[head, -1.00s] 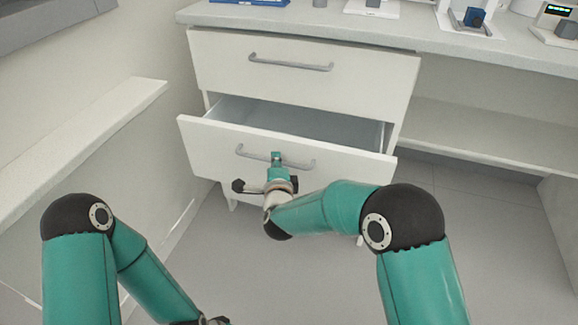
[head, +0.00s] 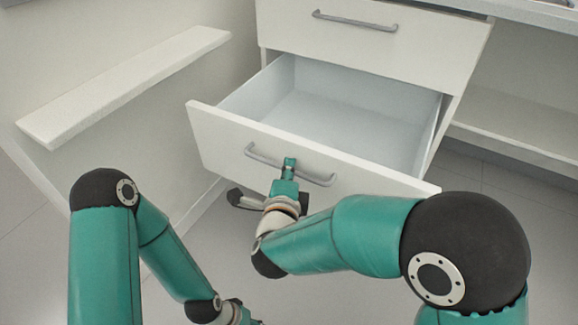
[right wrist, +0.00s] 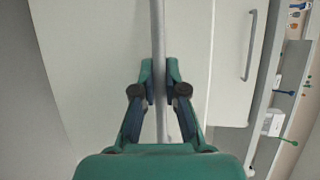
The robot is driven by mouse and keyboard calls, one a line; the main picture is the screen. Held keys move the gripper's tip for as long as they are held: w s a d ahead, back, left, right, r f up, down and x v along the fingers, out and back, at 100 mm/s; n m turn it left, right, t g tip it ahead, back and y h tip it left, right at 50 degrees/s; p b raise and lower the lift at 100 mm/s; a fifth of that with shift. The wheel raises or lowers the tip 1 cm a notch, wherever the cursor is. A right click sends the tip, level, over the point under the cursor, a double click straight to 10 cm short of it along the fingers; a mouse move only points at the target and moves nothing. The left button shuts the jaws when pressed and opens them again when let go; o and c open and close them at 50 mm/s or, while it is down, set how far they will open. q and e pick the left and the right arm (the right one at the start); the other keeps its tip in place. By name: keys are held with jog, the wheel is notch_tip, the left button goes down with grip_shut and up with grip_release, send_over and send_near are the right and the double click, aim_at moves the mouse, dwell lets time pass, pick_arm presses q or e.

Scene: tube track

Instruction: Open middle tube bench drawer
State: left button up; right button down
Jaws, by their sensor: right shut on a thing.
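The middle drawer (head: 330,110) of the white bench is pulled well out, and its empty light interior shows in the head view. Its grey bar handle (head: 262,157) runs across the drawer front. My right gripper (head: 289,165) is at the middle of this handle. In the right wrist view, the fingers of my right gripper (right wrist: 160,95) are shut on the handle bar (right wrist: 158,45), one on each side. My left arm is low at the left in the head view; its gripper is mostly cut off at the bottom edge.
The top drawer (head: 370,45) with its own handle (head: 354,21) is shut above. A white wall ledge (head: 130,85) runs along the left. An open shelf space (head: 520,125) lies right of the drawers. The floor in front is clear.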

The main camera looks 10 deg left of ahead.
jog(key=shift+s+f, duration=0.1)
jog(key=shift+f, duration=0.15)
jog(key=c, duration=1.2)
grip_release()
jog(key=shift+r, duration=0.1)
